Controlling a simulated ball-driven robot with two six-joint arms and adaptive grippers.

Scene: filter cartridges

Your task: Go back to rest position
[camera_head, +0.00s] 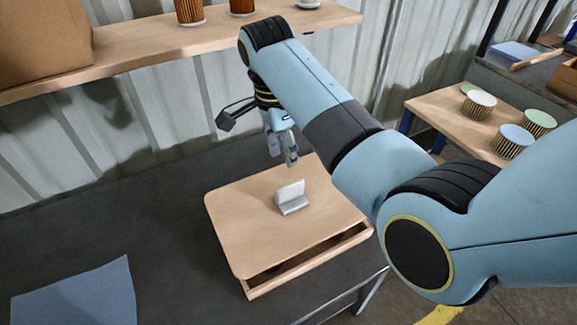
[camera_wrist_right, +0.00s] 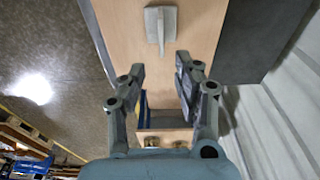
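My right gripper (camera_head: 283,158) hangs from the blue arm above the far edge of a wooden box (camera_head: 245,215) on the dark table. In the right wrist view my right gripper (camera_wrist_right: 160,63) has its fingers apart, with nothing between them. A pale grey upright handle (camera_head: 291,196) stands on the box's flat top, apart from the gripper. The handle (camera_wrist_right: 160,25) also shows at the top of the wrist view, beyond the fingertips. My left gripper is not in view.
A wooden shelf (camera_head: 150,42) with cartridges (camera_head: 190,12) and a cardboard box (camera_head: 42,40) runs along the corrugated wall. A blue mat (camera_head: 75,297) lies at the table's front left. A side table (camera_head: 440,103) at right bears several cartridges (camera_head: 512,140). The table's left-middle is clear.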

